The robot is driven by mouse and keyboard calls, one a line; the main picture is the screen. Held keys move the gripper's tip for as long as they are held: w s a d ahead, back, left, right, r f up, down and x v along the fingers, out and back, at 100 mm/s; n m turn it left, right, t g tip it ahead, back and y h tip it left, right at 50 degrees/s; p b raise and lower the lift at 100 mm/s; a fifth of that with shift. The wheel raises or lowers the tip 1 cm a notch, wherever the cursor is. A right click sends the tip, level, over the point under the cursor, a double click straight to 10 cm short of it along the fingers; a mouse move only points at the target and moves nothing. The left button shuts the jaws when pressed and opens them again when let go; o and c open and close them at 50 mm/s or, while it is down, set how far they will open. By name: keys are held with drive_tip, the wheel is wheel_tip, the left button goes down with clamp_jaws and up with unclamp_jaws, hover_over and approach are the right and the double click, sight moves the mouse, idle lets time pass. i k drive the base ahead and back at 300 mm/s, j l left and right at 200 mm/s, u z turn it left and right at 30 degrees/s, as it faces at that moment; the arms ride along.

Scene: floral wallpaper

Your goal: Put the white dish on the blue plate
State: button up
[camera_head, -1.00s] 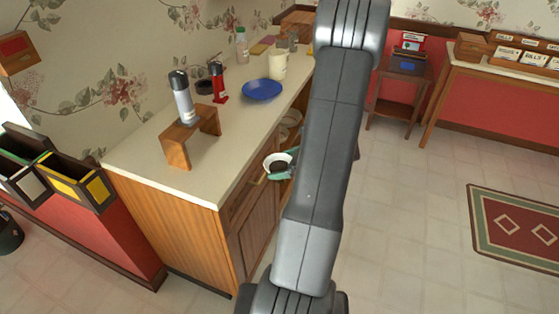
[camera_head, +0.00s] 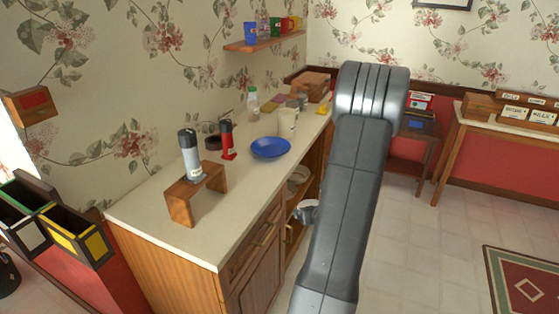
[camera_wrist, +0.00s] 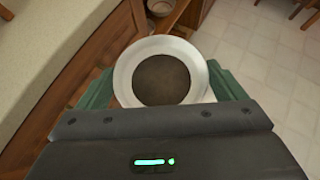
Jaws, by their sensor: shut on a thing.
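The white dish (camera_wrist: 123,80) is round, with a wide pale rim and a dark brown inside. In the wrist view my gripper (camera_wrist: 162,84) is shut on it, with green fingers on its left and right sides. The dish is held in front of the counter, above the floor. In the head view my arm hides most of the gripper, and only a small grey-white part shows beside it. The blue plate (camera_head: 270,148) lies on the counter, farther back, and looks empty.
The counter (camera_head: 150,216) has a wooden stand (camera_head: 196,193) with a grey bottle (camera_head: 190,156). A red bottle (camera_head: 227,140) and a white container (camera_head: 287,123) stand close to the plate. Open shelves (camera_head: 299,180) are under the counter. The counter's front is clear.

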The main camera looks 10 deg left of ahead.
sight(270, 151)
drive_tip(key=i+l, duration=1.05)
drive_tip(key=l, duration=0.15)
drive_tip(key=i+l+u, duration=0.15)
drive_tip(key=u, duration=0.2)
drive_tip(key=i+l+u, duration=0.1)
drive_tip(key=l+u, duration=0.25)
drive_tip(key=i+l+u, duration=0.1)
drive_tip(key=u, duration=0.25)
